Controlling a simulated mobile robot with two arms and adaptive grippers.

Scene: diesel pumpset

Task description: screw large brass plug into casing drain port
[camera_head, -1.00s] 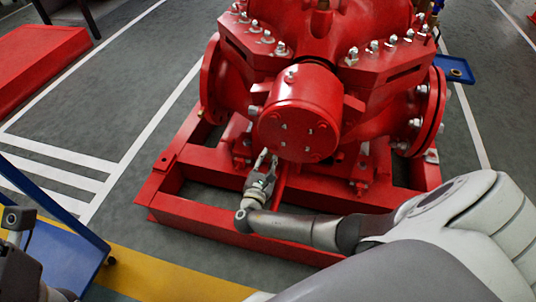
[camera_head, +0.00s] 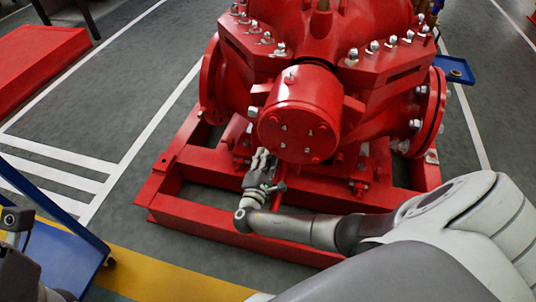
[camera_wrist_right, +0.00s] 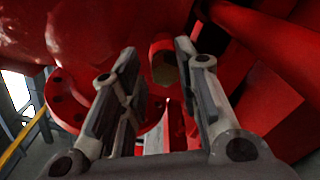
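The red pump casing (camera_head: 325,50) stands on a red base frame. My right gripper (camera_head: 262,158) reaches up under its round front end, low on the left. In the right wrist view its two fingers (camera_wrist_right: 156,52) are apart, with a gap between them. A dull brass-coloured face (camera_wrist_right: 166,69), perhaps the plug at the drain port, shows in a red round boss (camera_wrist_right: 160,45) just beyond that gap. I cannot tell whether the fingers touch it. Part of my left gripper (camera_head: 18,218) shows at the lower left edge; its fingertips are not clear.
The red base frame (camera_head: 165,205) surrounds the right gripper's space with beams. A blue cart (camera_head: 62,258) stands at the lower left, and a small blue tray (camera_head: 455,72) holds something behind the pump at right. Grey floor (camera_head: 150,60) is clear on the left.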

